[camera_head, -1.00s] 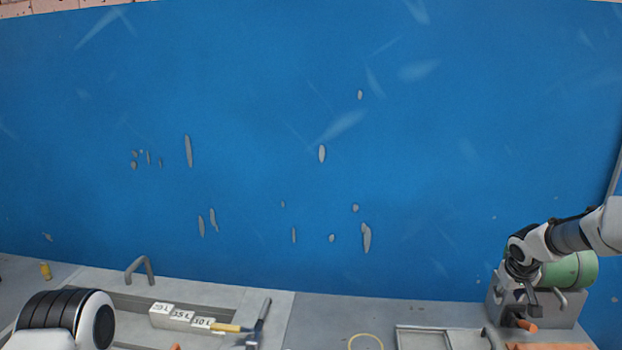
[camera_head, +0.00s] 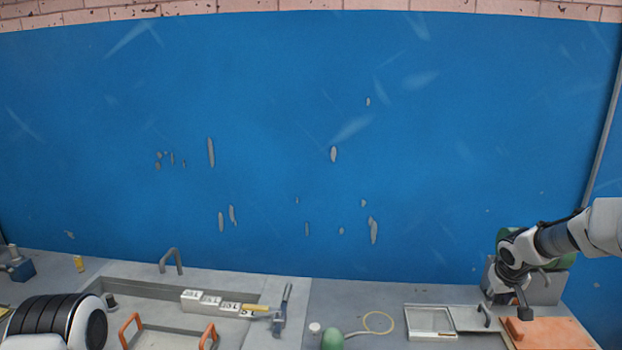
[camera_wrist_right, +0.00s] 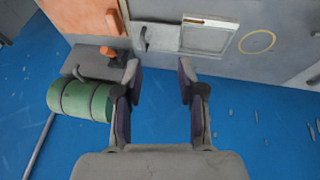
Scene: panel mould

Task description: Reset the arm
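My right arm comes in from the right in the head view. Its gripper (camera_head: 522,302) hangs beside the grey block at the right end of the bench. In the right wrist view, my right gripper (camera_wrist_right: 158,88) is open, its two fingers well apart with nothing between them. Only a white and black part of my left arm shows at the lower left of the head view; the left gripper is out of frame.
A green cylinder (camera_wrist_right: 82,98) lies by the grey block. The bench holds a hammer (camera_head: 282,308), white labelled blocks (camera_head: 206,299), a framed tray (camera_head: 430,321), a yellow ring (camera_head: 378,323) and an orange board (camera_head: 550,333). A blue wall (camera_head: 280,100) stands behind.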

